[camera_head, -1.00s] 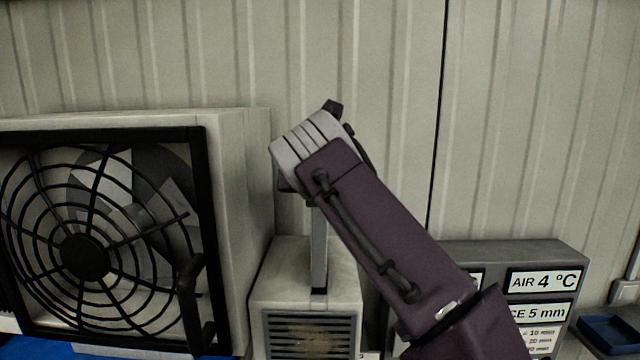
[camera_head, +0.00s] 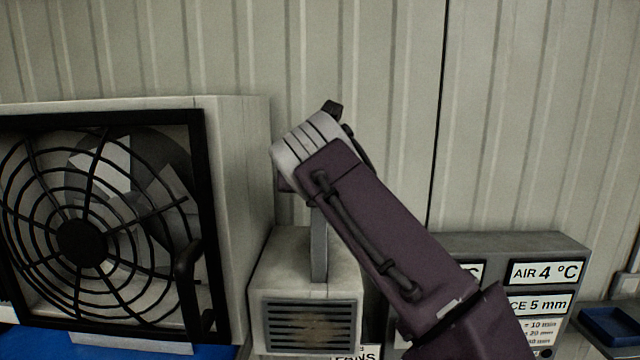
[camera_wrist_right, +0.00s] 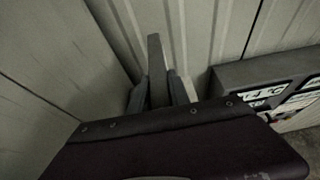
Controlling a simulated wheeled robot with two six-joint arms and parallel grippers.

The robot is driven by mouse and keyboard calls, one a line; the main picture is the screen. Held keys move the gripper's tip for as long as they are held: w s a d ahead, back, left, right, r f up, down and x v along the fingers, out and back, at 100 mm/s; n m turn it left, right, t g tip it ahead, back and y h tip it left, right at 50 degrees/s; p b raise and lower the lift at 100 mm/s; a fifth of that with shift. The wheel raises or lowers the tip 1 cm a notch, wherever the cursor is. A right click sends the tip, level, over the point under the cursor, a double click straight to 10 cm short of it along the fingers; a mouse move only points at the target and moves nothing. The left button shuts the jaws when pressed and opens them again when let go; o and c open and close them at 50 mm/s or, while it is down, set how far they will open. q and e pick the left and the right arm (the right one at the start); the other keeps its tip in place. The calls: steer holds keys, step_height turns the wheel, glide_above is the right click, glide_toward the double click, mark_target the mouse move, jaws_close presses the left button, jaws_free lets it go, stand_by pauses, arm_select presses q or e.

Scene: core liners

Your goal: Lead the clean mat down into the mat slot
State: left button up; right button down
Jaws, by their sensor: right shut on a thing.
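My right gripper (camera_head: 318,203) points down above a small pale box (camera_head: 267,277) with a dark louvred front. It also shows in the wrist view (camera_wrist_right: 157,88), where its two fingers are shut on a thin grey strip, apparently the clean mat (camera_wrist_right: 156,55) seen edge-on. In the head view the mat (camera_head: 319,245) hangs upright from the gripper. Its lower end meets the top of the box, at the place of the mat slot. The slot's opening is hardly visible now, so I cannot tell how deep the mat is in it. My left gripper is out of view.
A large pale fan housing (camera_head: 240,210) with a black grille (camera_head: 75,240) stands close on the left. A grey unit (camera_head: 520,245) with printed labels stands on the right, behind my right arm. A blue tray (camera_head: 612,325) lies at far right. A ribbed wall closes the back.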

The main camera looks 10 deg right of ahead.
mark_target(319, 242)
steer(key=shift+f+b, duration=4.4)
steer(key=shift+f, duration=0.95)
steer(key=c, duration=1.1)
jaws_free()
steer(key=shift+c, duration=0.2)
steer(key=shift+s, duration=0.15)
steer(key=v, duration=0.9)
steer(key=shift+s+a, duration=0.1)
steer(key=shift+w, duration=0.2)
steer(key=shift+s, duration=0.1)
